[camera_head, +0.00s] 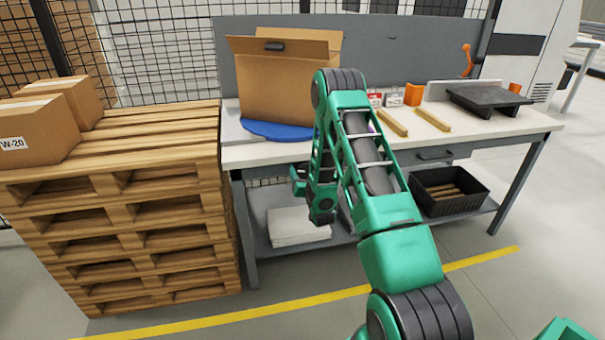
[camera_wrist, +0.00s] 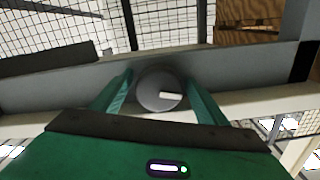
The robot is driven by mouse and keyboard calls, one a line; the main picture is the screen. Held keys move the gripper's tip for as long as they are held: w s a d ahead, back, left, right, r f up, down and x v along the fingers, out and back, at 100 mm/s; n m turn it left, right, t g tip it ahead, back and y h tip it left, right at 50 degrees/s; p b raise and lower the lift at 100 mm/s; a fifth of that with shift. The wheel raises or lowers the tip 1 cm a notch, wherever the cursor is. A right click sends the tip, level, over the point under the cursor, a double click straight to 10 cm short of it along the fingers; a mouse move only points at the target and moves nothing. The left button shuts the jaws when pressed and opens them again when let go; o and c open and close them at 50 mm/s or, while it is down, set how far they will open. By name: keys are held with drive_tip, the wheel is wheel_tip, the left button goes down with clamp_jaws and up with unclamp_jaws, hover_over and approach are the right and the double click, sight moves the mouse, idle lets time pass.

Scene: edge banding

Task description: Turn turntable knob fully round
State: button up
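The knob (camera_wrist: 160,88) is a round grey disc with a short white mark, lying nearly level right of centre. It sits on the grey front rail of the workbench and shows only in the wrist view. The two green fingers of my gripper (camera_wrist: 160,82) stand on either side of it, very close. I cannot tell whether they touch it. The blue turntable (camera_head: 272,133) lies on the bench under an open cardboard box (camera_head: 280,85). In the head view my gripper (camera_head: 298,180) is partly hidden by my wrist, below the bench's front edge.
A pallet stack (camera_head: 130,235) with cartons stands close on the left. The workbench (camera_head: 500,125) carries wooden strips (camera_head: 390,122) and a dark tray (camera_head: 488,99). A black crate (camera_head: 450,190) and a white stack (camera_head: 297,227) rest on the lower shelf.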

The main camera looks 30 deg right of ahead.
drive_tip(key=c, duration=0.8)
drive_tip(key=shift+n, duration=1.6)
drive_tip(key=o, duration=1)
drive_tip(key=v, duration=1)
drive_tip(key=shift+s+a, duration=0.15)
drive_tip(key=shift+s, duration=0.2)
